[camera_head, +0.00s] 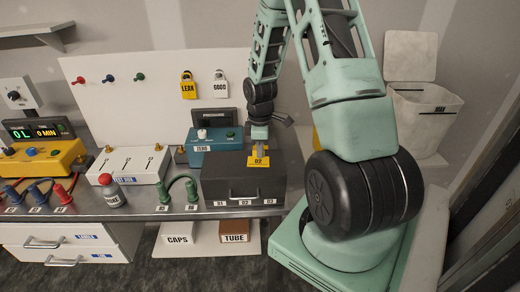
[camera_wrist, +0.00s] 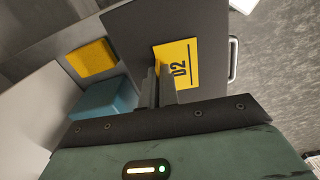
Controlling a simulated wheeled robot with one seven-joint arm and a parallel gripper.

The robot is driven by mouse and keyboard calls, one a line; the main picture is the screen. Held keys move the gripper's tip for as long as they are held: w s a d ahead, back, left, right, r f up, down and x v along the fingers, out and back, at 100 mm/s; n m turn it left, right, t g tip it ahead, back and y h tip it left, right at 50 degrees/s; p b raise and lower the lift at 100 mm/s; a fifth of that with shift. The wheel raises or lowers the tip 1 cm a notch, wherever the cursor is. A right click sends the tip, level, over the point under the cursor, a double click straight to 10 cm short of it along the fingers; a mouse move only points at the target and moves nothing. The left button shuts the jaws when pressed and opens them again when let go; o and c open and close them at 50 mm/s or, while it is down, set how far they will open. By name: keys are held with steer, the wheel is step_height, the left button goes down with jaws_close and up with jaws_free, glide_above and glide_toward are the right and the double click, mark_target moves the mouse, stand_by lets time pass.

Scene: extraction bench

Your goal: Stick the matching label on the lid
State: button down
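A dark grey box (camera_head: 220,185) with a front handle stands on the bench, and its flat lid also fills the upper middle of the wrist view (camera_wrist: 135,25). A yellow label (camera_head: 259,162) marked with what reads as "02" or "D2" is at the lid's top; it shows in the wrist view (camera_wrist: 185,58) too. My gripper (camera_head: 259,140) is above the lid, its fingers close together at the label's edge and apparently shut on it. I cannot tell whether the label touches the lid.
Small white tags (camera_head: 244,202) sit along the bench edge before the box. A teal device (camera_head: 203,140) stands behind it. Yellow and white tagged padlocks (camera_head: 188,86) hang on the back panel.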

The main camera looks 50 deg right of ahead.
steer(key=c, duration=1.6)
jaws_free()
steer(key=shift+f, duration=0.1)
step_height(320, 180, up, 18)
steer(key=b, duration=0.3)
steer(key=shift+f, duration=0.25)
steer(key=shift+f, duration=0.15)
jaws_close()
steer(key=f+m+b, duration=0.1)
steer(key=f+m, duration=0.2)
steer(key=f, duration=0.2)
steer(key=a+f+m+b, duration=0.1)
steer(key=f+m, duration=0.3)
steer(key=f, duration=0.1)
steer(key=s+a+f+m, duration=0.1)
steer(key=f+m, duration=0.3)
steer(key=f, duration=0.1)
steer(key=shift+f+b, duration=0.35)
steer(key=shift+b, duration=0.05)
